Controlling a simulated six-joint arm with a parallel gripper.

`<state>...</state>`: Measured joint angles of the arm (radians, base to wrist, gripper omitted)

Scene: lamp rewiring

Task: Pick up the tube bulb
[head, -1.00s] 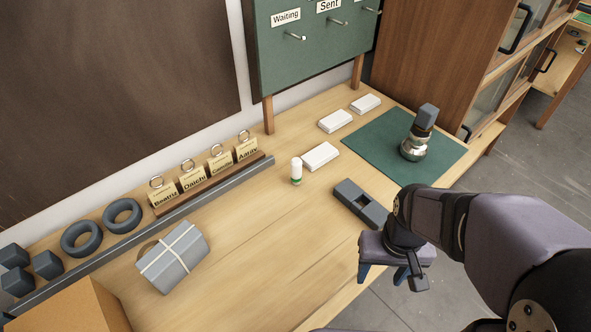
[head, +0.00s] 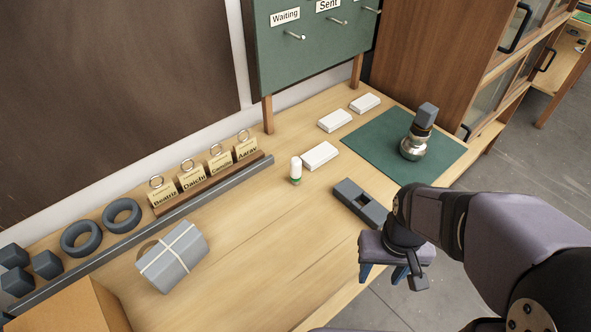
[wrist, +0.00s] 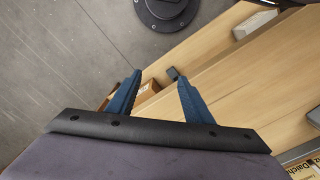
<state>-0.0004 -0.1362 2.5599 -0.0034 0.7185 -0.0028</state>
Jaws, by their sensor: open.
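A small white upright cylinder with a green band near its foot (head: 296,170) stands on the wooden table near its middle; it looks like the tube bulb. My gripper (head: 383,274) is at the table's front edge, to the right of and nearer than the cylinder, and well apart from it. In the wrist view my gripper (wrist: 158,88) shows two blue fingers spread wide with nothing between them. I cannot make out the cylinder in the wrist view.
A dark grey block with a recess (head: 360,204) lies between my gripper and the cylinder. White boxes (head: 320,156) lie behind it. A silver, round-bodied object with a grey block on top (head: 414,147) stands on a green mat (head: 375,140). A strapped grey parcel (head: 174,258) lies left.

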